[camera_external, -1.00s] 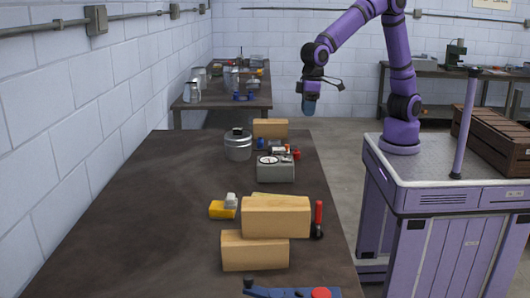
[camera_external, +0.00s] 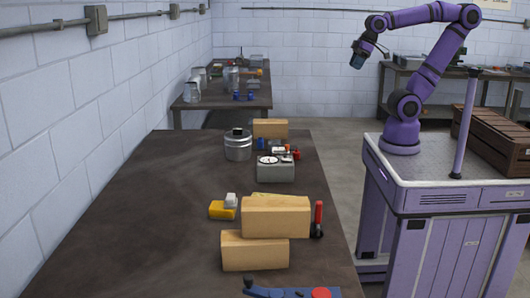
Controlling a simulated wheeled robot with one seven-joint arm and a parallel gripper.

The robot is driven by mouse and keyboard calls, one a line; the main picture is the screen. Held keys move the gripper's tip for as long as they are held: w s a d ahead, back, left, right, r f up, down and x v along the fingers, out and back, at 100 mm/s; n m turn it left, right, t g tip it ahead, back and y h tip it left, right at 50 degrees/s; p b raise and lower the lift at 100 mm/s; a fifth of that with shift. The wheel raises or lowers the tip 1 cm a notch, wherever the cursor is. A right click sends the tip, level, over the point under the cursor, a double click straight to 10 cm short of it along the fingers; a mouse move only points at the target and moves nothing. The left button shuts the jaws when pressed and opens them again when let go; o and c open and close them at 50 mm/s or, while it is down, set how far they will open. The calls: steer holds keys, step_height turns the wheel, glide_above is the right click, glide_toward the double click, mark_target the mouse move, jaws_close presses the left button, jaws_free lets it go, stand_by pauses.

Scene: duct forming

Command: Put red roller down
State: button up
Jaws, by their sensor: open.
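The red-handled roller (camera_external: 318,216) stands at the right edge of the near dark table (camera_external: 120,225), beside the wooden blocks. Its red handle points up and its dark head is low; the blocks sit close to its left. My gripper (camera_external: 356,62) is high up, well away from the table and the roller, in the upper right part of the view. It is open, and no held object shows in it.
Two wooden blocks (camera_external: 254,251), a yellow-and-white item (camera_external: 223,208), a grey gauge box (camera_external: 276,170) and a metal pot (camera_external: 237,146) stand on the table. A blue tool (camera_external: 290,292) lies at the front edge. The table's left part is clear.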

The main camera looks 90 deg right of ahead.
steer(key=shift+s+d+f, duration=0.2)
steer(key=shift+s+d, duration=0.05)
steer(key=shift+s, duration=0.35)
steer(key=shift+s+d+f, duration=0.15)
steer(key=shift+s+d, duration=0.1)
steer(key=shift+s, duration=0.3)
steer(key=shift+s+d+f, duration=0.2)
steer(key=shift+s+d, duration=0.05)
steer(key=shift+s, duration=0.35)
